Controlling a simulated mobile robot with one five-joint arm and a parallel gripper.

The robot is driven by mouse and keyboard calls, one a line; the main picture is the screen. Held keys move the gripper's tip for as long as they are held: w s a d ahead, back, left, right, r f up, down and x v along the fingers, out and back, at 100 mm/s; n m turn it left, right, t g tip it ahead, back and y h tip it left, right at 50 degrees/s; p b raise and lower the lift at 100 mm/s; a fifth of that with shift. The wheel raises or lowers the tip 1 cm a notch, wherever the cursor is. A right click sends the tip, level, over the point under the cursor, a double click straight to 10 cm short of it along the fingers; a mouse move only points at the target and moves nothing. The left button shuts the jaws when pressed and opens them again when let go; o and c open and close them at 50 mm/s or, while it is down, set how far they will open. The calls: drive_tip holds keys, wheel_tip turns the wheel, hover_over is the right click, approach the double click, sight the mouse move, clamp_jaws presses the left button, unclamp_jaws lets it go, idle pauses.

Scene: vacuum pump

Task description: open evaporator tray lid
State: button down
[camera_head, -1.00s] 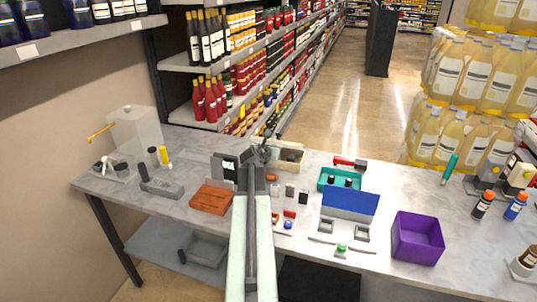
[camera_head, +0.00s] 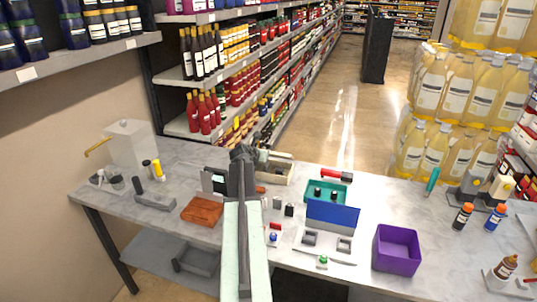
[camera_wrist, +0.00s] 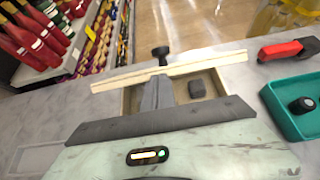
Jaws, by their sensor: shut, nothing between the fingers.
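The evaporator tray is a beige open box (camera_head: 274,177) at the back of the bench, just right of my gripper (camera_head: 243,155) in the head view. In the wrist view, its brownish inside holds a dark block (camera_wrist: 197,88). A thin pale strip (camera_wrist: 205,66), seemingly the lid nearly edge-on, crosses the far side of the tray and extends past it on the left. A black knob (camera_wrist: 160,52) stands beyond this strip. My gripper (camera_wrist: 159,84) is shut and empty over the tray, close to the strip. Whether they touch is unclear.
A teal tray (camera_head: 328,194) with dark knobs and a red-handled tool (camera_head: 337,174) lie to the right. Bare bench shows around (camera_head: 180,160) at the back left.

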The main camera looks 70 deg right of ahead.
drive_tip(key=d+r+p, duration=0.1)
drive_tip(key=d, duration=0.1)
drive_tip(key=d+r+p, duration=0.3)
drive_tip(key=d+r, duration=0.1)
drive_tip(key=shift+w+d, duration=0.3)
drive_tip(key=shift+d, duration=0.1)
drive_tip(key=shift+d+r+p, duration=0.2)
drive_tip(key=shift+d+p, duration=0.15)
drive_tip(key=shift+d, duration=0.95)
drive_tip(key=shift+a, duration=0.1)
